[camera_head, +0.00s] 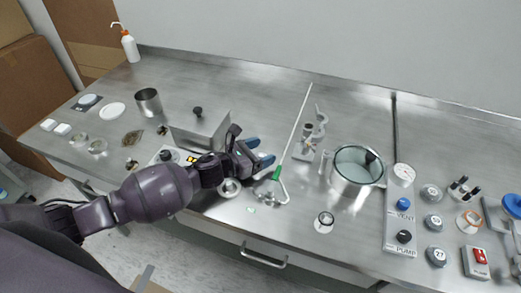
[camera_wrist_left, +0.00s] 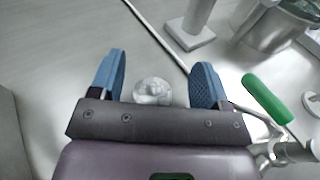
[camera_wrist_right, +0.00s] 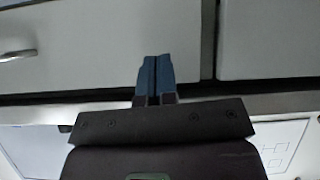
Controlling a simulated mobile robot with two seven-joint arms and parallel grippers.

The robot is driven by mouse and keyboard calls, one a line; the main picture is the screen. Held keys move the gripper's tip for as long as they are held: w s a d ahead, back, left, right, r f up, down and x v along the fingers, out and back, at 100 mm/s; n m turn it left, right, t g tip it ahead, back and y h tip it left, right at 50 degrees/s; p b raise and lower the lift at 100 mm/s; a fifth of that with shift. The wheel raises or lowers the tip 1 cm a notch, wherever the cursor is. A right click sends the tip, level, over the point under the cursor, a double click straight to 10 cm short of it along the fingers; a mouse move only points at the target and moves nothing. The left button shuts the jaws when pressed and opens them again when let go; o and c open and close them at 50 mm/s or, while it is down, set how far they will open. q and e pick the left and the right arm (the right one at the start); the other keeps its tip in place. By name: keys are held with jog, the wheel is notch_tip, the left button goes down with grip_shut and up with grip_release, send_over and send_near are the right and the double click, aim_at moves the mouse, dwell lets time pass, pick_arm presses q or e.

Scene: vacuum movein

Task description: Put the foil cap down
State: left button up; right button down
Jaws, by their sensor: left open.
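The foil cap (camera_wrist_left: 152,91) is a small, crumpled silvery piece, seen in the left wrist view between the two blue fingers. It appears to lie on the steel bench, apart from both fingers. My left gripper (camera_head: 261,153) is open, low over the middle of the bench; its fingers also show in the left wrist view (camera_wrist_left: 160,82).
A green-handled valve (camera_head: 276,173) with a thin rod is close right of my left gripper. The back of the bench is mostly clear.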

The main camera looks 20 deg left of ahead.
pick_arm(q)
jog(key=shift+r+p, duration=0.3)
jog(key=shift+r, duration=0.25)
pick_arm(e)
jog(key=shift+r, duration=0.5)
pick_arm(q)
jog(key=v, duration=0.6)
jog(key=shift+s+a+f+b, duration=0.1)
jog(key=shift+s+a+b, duration=0.1)
jog(key=shift+a+b, duration=0.1)
jog(key=shift+s+a, duration=0.15)
jog(key=shift+s, duration=0.15)
pick_arm(e)
jog(key=shift+f, duration=0.2)
jog(key=shift+w+r, duration=0.1)
jog(key=shift+w, duration=0.1)
pick_arm(q)
jog(key=shift+r, duration=0.2)
pick_arm(e)
jog(key=shift+a, duration=0.1)
